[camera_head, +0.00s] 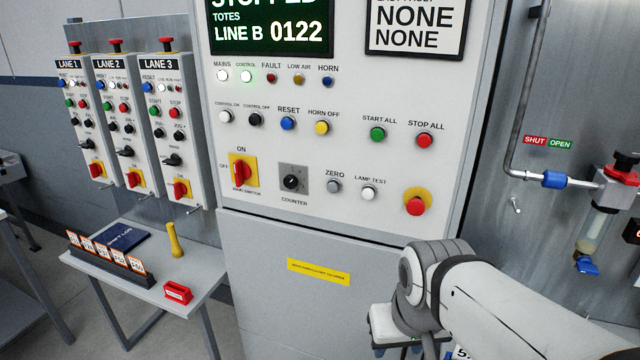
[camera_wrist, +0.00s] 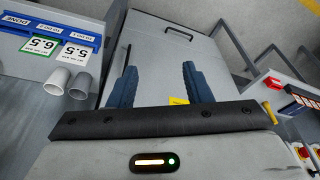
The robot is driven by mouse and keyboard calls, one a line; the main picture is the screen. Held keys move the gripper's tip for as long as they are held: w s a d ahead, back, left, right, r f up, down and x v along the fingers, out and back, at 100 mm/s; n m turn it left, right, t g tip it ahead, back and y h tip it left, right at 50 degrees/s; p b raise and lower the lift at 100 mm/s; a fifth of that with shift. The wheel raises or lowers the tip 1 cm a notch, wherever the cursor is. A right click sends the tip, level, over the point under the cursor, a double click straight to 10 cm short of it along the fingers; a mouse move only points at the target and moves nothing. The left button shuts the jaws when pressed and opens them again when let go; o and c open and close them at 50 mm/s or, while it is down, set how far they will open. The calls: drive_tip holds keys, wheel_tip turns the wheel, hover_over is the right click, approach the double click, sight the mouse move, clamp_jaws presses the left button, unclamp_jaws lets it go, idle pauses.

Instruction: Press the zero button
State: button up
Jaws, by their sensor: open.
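The zero button (camera_head: 334,186) is a small grey round button under the label ZERO, low on the white control panel (camera_head: 300,155). It sits between the counter knob (camera_head: 291,182) and the white lamp test button (camera_head: 368,193). The zero button is not visible in the wrist view.
A red emergency stop (camera_head: 415,206) is right of the lamp test button. A small table (camera_head: 205,287) at left holds a yellow-handled object (camera_head: 174,240) and a red box (camera_head: 178,292). Grey cups (camera_wrist: 69,83) stand left in the wrist view. The space before the panel's buttons looks clear.

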clamp_jaws()
idle(1.5)
